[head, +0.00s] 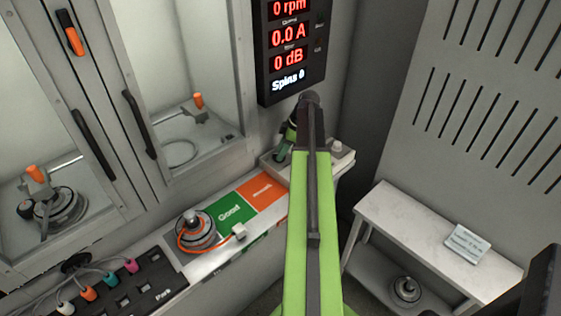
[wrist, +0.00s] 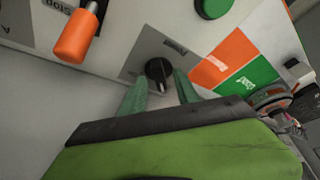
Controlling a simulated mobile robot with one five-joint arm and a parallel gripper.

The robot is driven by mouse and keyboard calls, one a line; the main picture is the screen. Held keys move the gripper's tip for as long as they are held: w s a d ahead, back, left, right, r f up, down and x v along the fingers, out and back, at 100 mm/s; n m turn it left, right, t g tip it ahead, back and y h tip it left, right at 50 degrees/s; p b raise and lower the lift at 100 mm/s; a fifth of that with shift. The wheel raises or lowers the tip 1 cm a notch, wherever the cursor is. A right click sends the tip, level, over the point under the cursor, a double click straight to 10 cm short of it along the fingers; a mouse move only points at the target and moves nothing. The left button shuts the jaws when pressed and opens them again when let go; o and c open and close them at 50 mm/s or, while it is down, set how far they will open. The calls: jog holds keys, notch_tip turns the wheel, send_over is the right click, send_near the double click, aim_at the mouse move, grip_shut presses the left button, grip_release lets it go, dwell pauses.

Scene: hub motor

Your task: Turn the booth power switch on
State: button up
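A round black rotary switch (wrist: 158,70) with a pale pointer mark sits on a grey plate in the wrist view. I cannot read its label, so I cannot confirm it is the booth power switch. My gripper (wrist: 161,90) is open, with its green fingers apart on either side of the knob's lower part. I cannot tell whether they touch it. In the head view my gripper (head: 283,147) is over the left end of the control box (head: 336,161), and my arm hides much of the box and the knob.
An orange-handled lever (wrist: 75,38) and a green button (wrist: 212,8) are near the knob. The display (head: 290,45) reads 0 rpm, 0.0 A, 0 dB. A hub motor (head: 195,230) sits beside the green Good pad (head: 231,211). A white bench (head: 420,232) stands right.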

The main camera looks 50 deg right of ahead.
jog(key=shift+a+f, duration=0.1)
jog(key=shift+f, duration=0.1)
grip_shut()
jog(key=shift+m, duration=0.3)
jog(key=m+h, duration=0.1)
jog(key=m, duration=0.2)
jog(key=shift+a+t, duration=0.2)
jog(key=shift+t, duration=0.2)
jog(key=m+h, duration=0.2)
jog(key=m, duration=0.3)
jog(key=shift+a, duration=0.1)
jog(key=m+h, duration=0.2)
jog(key=m, duration=0.3)
jog(key=shift+a, duration=0.1)
jog(key=shift+w+m+g+h, duration=0.1)
jog(key=shift+m+g+h, duration=0.25)
jog(key=shift+m, duration=0.7)
jog(key=shift+m+g+h, duration=0.25)
jog(key=shift+m+h, duration=0.1)
jog(key=shift+m, duration=0.7)
